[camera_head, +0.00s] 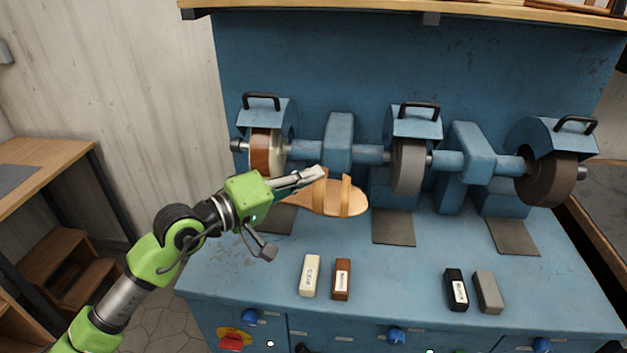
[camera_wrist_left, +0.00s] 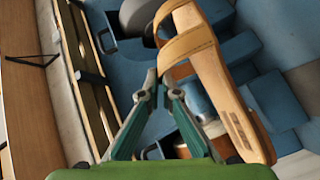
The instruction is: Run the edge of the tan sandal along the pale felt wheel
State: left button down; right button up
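The tan sandal (camera_head: 330,198) has two straps and hangs in the air in front of the machine, sole roughly level. My left gripper (camera_head: 318,173) is shut on one of its straps; the wrist view shows the fingertips (camera_wrist_left: 156,82) at the edge of the strap (camera_wrist_left: 188,44). The left wheel has a brown band beside a pale cream band (camera_head: 278,153). The sandal is to the right of and below this wheel, apparently apart from it. The middle wheel (camera_head: 407,167) is plain grey. My right gripper is not in view.
A dark brown wheel (camera_head: 549,180) is at the right. Blue hoods and bearing blocks (camera_head: 338,142) crowd the shaft. A cream bar (camera_head: 310,276), a brown bar (camera_head: 342,279), a black bar (camera_head: 456,290) and a grey bar (camera_head: 488,292) lie on the blue bench (camera_head: 400,275).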

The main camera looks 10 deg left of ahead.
pick_arm(q)
jog(key=shift+a+r, duration=0.2)
jog(key=shift+a, duration=0.15)
jog(key=shift+a+f+b, duration=0.15)
jog(key=shift+a+b, duration=0.4)
jog(key=shift+b, duration=0.35)
jog(key=shift+a, duration=0.15)
jog(key=shift+a+b, duration=0.1)
jog(key=shift+b, duration=0.25)
dwell(0.8)
jog(key=shift+s+a+b, duration=0.1)
jog(key=shift+a+b, duration=0.6)
jog(key=shift+b, duration=0.15)
jog(key=shift+a, duration=0.1)
